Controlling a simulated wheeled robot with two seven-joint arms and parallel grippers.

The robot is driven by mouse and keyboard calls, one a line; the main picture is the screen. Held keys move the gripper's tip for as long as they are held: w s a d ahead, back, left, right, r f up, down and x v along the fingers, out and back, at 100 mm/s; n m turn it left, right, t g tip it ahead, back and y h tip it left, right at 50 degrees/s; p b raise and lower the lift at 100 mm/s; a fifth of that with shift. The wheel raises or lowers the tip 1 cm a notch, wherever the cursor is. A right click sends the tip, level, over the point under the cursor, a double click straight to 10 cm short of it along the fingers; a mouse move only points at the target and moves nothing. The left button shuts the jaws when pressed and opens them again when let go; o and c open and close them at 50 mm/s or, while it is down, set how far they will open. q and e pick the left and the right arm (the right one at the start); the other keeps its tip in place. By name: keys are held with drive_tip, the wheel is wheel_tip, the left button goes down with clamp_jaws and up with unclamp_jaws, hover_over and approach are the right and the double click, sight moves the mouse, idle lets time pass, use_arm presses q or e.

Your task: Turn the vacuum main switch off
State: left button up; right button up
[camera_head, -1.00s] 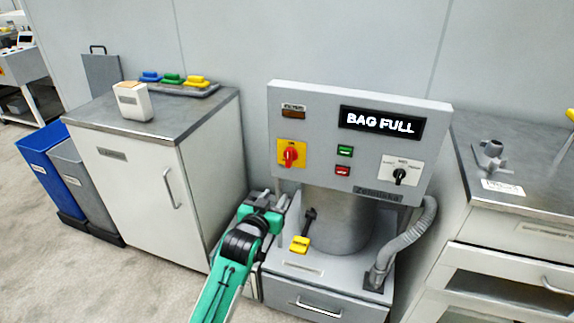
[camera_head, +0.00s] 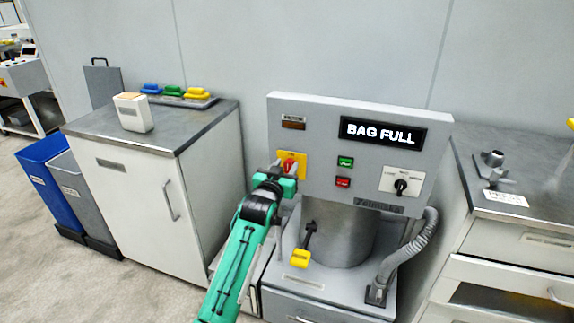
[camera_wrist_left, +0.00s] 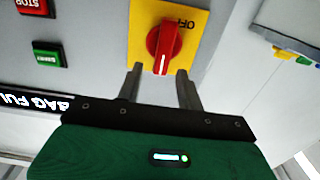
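The vacuum main switch is a red rotary knob (camera_wrist_left: 164,45) on a yellow plate (camera_wrist_left: 190,22), part of which reads OFF in the left wrist view. In the head view the red knob (camera_head: 289,163) shows just above my left gripper (camera_head: 284,173), at the left of the grey vacuum panel (camera_head: 310,110). In the left wrist view my left gripper (camera_wrist_left: 161,75) is open, its two fingers apart on either side of the knob's lower end. I cannot tell whether they touch it. My right gripper is not in view.
The panel also carries a BAG FULL display (camera_head: 382,132), a green button (camera_head: 345,161), a red button (camera_head: 343,182) and a black selector (camera_head: 400,186). A yellow-ended lever (camera_head: 302,257) stands below. Cabinets flank the vacuum on the left (camera_head: 130,180) and right (camera_head: 520,240).

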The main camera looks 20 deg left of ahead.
use_arm(q)
drive_tip(key=shift+w, duration=0.85)
clamp_jaws()
drive_tip(key=shift+f, duration=0.1)
